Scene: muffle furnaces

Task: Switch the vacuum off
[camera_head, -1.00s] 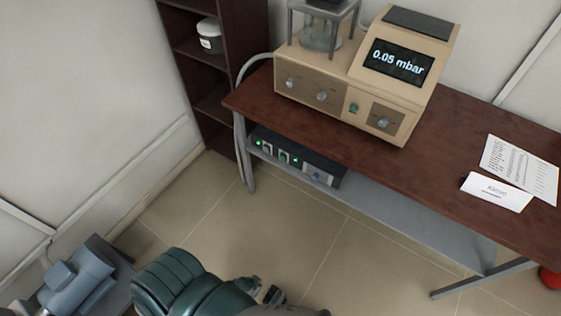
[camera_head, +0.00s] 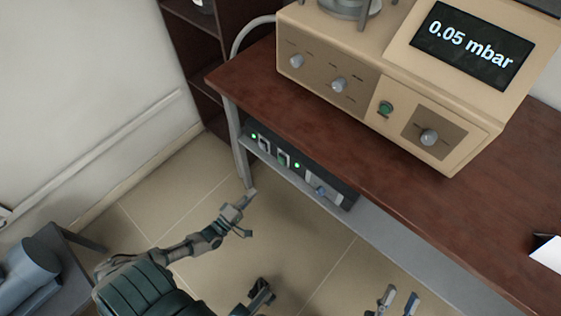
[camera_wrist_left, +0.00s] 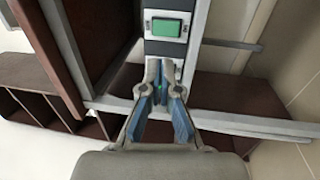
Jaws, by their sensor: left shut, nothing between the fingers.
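One green rocker switch (camera_head: 283,158) shows there; a lit-looking green rocker in a dark frame (camera_wrist_left: 166,28) shows at the top of the left wrist view. A beige apparatus (camera_head: 350,110) on the desk reads 0.05 mbar and has a green button (camera_head: 386,108) and knobs. My left gripper (camera_head: 249,194) is shut and empty, below and left of the box, apart from it. My right gripper (camera_head: 399,296) shows only two separated fingertips at the bottom edge.
The brown desk top (camera_head: 300,112) overhangs the box, and a grey desk leg (camera_head: 237,140) stands at its left. A dark shelf unit (camera_head: 205,60) is behind left. Open tiled floor (camera_head: 310,235) lies in front. A white card (camera_head: 547,252) is at the right.

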